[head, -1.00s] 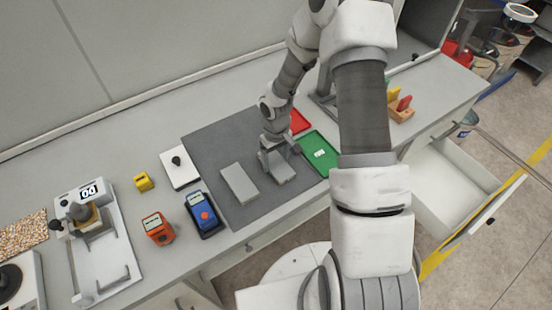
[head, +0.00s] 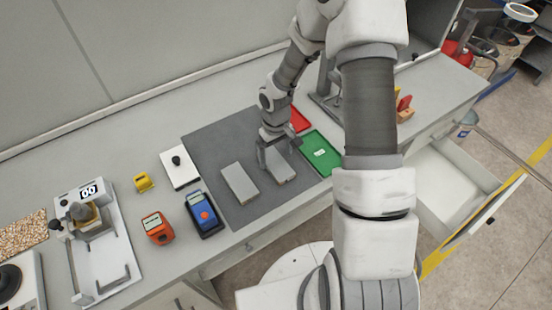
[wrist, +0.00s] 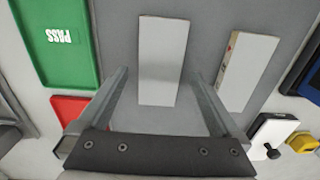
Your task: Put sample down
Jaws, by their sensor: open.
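A flat light-grey sample panel (head: 283,170) lies on the dark grey mat (head: 205,140), left of the green tray. In the wrist view this panel (wrist: 162,50) lies between and beyond my fingertips, with a gap on each side. My gripper (head: 279,158) is open over the far end of the panel, one finger to each side; it also shows in the wrist view (wrist: 160,71). A second grey panel (head: 239,184) lies flat on the mat to the left. In the wrist view that second panel (wrist: 245,68) is right of my right finger.
The green PASS tray (head: 321,153) and a red tray (head: 299,120) lie just right of the mat. A blue meter (head: 203,213), an orange device (head: 157,229) and a white plate with a black knob (head: 179,167) stand left. An open drawer (head: 450,185) juts out at right.

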